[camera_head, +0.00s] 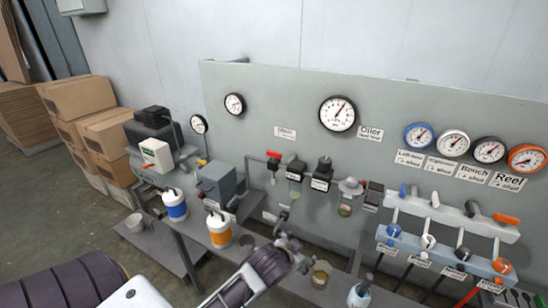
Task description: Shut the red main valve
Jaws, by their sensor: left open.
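The red main valve (273,154) is on the pipework at the left part of the grey panel, just below a white label (285,132) whose print is too small to read surely. Its red lever looks roughly in line with the pipe, slightly tilted. My left gripper (287,228) is at the bottom middle, below the valve and apart from it. It is open, with nothing seen between its fingers. My right gripper is not in view.
Filter units (322,174) hang right of the valve. A blue-and-orange valve manifold (440,250) is at right, under several gauges. White-and-orange (219,230) and white-and-blue (175,205) canisters, a cup (321,272) and a bottle (359,295) stand low. Cartons (105,130) are at left.

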